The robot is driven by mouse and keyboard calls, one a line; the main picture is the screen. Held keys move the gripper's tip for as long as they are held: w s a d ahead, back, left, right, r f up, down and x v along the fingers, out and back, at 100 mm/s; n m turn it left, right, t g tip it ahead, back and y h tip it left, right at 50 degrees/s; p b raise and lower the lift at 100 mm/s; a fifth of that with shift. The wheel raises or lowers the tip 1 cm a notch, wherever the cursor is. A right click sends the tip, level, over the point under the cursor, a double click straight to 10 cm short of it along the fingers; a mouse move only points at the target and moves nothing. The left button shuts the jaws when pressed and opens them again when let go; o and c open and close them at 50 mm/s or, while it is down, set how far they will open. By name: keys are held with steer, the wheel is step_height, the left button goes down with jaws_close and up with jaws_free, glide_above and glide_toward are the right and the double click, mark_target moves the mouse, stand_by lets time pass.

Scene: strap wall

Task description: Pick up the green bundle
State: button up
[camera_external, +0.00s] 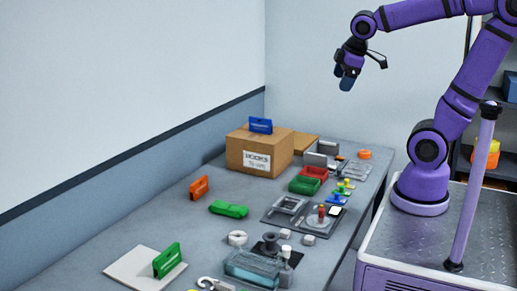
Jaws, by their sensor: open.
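Two long green things fit the name green bundle, and I cannot tell which is meant. One green bundle (228,209) lies flat on the grey table, in front of the cardboard box. The other green piece (167,261) stands on edge on a white board at the near left, with small markings on its side. My gripper (346,80) is open, in the air high above the far end of the table, well away from both. Nothing shows between its fingers.
A cardboard box (250,155) with a blue piece (260,126) on top stands near the wall. An orange piece (199,188) stands left of the flat green one. Red and green trays, grey plates and a clear blue container (250,269) crowd the right side.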

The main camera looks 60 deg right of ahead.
steer(key=w+a+f+n+g, duration=0.1)
steer(key=w+a+f+n, duration=0.1)
steer(key=w+n, duration=0.3)
steer(key=w+a+f+n, duration=0.1)
steer(key=w+f+n, duration=0.1)
steer(key=w+n, duration=0.35)
steer(key=n+g+y, duration=0.1)
steer(key=n+g, duration=0.2)
steer(key=n, duration=1.7)
glide_above(227, 205)
step_height(227, 205, down, 29)
steer(key=shift+w+f, duration=0.25)
steer(key=shift+f, duration=0.15)
steer(key=f, duration=1)
steer(key=shift+s+f, duration=0.15)
steer(key=shift+s, duration=0.15)
steer(key=shift+c, duration=0.5)
steer(key=c, duration=0.9)
